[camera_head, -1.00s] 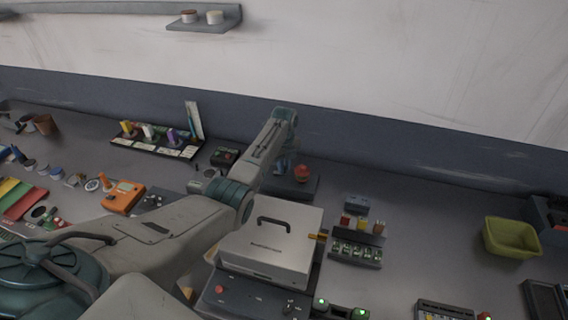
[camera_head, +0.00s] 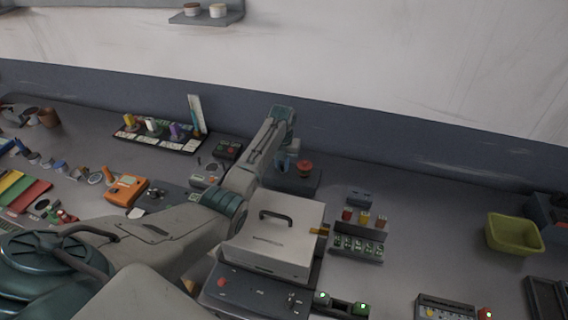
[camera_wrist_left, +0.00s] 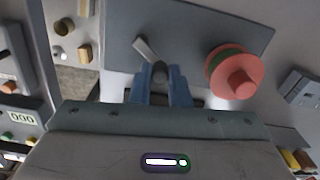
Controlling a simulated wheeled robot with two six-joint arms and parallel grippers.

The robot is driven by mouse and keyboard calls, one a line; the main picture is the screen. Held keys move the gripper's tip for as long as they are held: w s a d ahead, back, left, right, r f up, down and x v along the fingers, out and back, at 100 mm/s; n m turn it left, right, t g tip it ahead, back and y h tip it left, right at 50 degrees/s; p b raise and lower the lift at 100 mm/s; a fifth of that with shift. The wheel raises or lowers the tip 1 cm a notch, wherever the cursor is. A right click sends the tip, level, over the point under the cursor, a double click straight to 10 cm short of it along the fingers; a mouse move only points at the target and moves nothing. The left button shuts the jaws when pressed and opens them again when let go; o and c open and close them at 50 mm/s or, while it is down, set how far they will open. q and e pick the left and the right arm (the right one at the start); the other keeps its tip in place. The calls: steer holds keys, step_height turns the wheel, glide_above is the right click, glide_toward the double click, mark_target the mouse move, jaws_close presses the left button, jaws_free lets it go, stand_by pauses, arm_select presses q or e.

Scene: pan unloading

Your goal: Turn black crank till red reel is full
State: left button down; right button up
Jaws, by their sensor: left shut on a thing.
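The red reel (camera_head: 305,167) stands on a dark base plate (camera_head: 308,186) behind the white case. In the left wrist view the red reel (camera_wrist_left: 238,82) shows a green rim beside its red front, on the grey plate (camera_wrist_left: 190,25). My left gripper (camera_head: 283,164) is just left of the reel. In the left wrist view its blue fingers (camera_wrist_left: 162,90) are shut around the dark crank knob (camera_wrist_left: 160,71). A light grey lever (camera_wrist_left: 144,49) shows just beyond the knob. How full the reel is cannot be told. My right gripper is not in view.
A white case with a black handle (camera_head: 287,240) stands in front of the reel, close to my left arm.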

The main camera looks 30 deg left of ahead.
mark_target(282, 166)
arm_select(q)
steer(key=shift+s+a+r+m, duration=0.1)
steer(key=shift+a+m, duration=0.05)
steer(key=shift+m, duration=0.25)
steer(key=c, duration=1.4)
jaws_free()
steer(key=shift+o, duration=0.2)
step_height(282, 166, up, 11)
steer(key=b, duration=0.4)
steer(key=shift+s, duration=0.1)
